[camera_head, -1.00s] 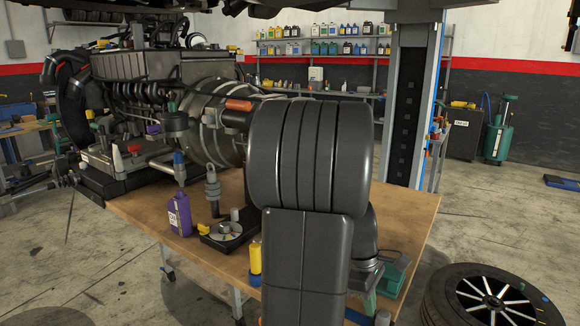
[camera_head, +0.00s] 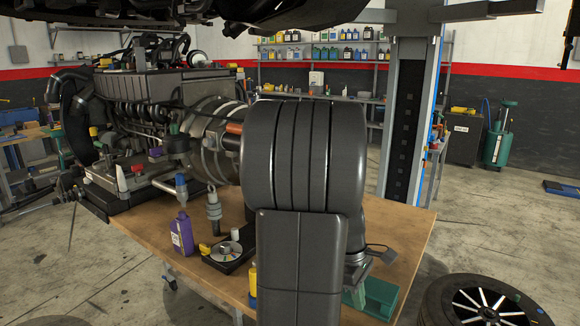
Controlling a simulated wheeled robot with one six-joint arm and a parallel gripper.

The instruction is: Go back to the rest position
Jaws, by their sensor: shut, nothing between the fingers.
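My own dark arm links fill the middle of the view, in front of the wooden table (camera_head: 405,225).
On the table are a purple bottle (camera_head: 181,235), a grey upright part (camera_head: 213,207), a black tray with a disc (camera_head: 226,253) and a green tray (camera_head: 378,298). A wheel (camera_head: 485,305) lies at right. A lift post (camera_head: 408,125) stands behind.

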